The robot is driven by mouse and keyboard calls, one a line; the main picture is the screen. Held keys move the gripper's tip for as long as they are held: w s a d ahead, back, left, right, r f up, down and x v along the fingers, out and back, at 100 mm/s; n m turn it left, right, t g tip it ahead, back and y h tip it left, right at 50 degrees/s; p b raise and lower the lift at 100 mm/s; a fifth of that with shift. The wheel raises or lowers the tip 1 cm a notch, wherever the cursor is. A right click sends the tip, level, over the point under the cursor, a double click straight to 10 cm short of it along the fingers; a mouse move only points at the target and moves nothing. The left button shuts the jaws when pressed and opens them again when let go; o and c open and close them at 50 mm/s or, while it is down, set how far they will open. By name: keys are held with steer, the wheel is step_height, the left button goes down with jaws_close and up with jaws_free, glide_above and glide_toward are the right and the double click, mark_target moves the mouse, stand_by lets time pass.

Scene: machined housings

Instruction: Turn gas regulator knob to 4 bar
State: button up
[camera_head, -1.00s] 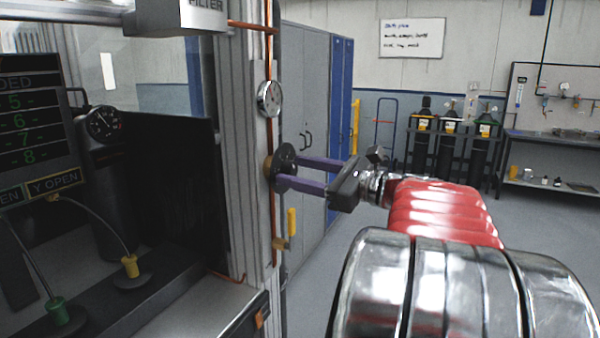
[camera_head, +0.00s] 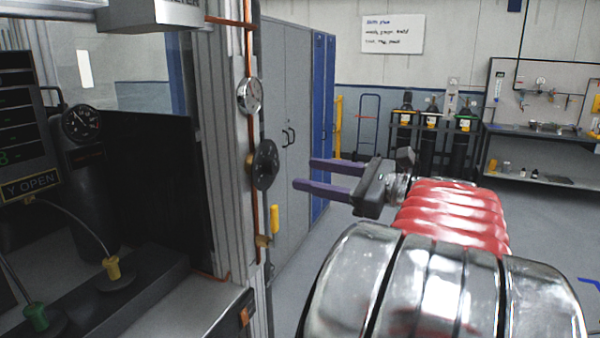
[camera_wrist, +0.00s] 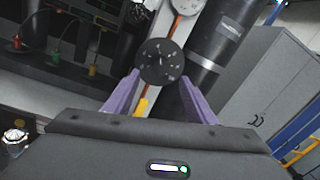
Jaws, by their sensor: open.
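The regulator knob (camera_head: 265,165) is a round dark disc on the copper pipe at the right post of the machine. In the wrist view the knob (camera_wrist: 158,62) faces me, with small pale marks too small to read surely. A round pressure gauge (camera_head: 250,95) sits above it; its needle cannot be read. My gripper (camera_head: 303,174) has two purple fingers, spread and empty, apart from the knob on its right in the head view. In the wrist view my gripper (camera_wrist: 159,80) has its fingertips at either side of the knob's lower part.
A yellow-handled valve (camera_head: 274,220) hangs below the knob. Grey cabinets (camera_head: 285,95) stand behind, with gas cylinders (camera_head: 430,140) and a bench (camera_head: 540,130) farther back. A dark gauge (camera_head: 80,123) is inside the machine at left. Open floor lies right of the post.

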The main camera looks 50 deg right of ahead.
steer(key=v, duration=0.5)
steer(key=shift+s, duration=0.2)
stand_by(0.5)
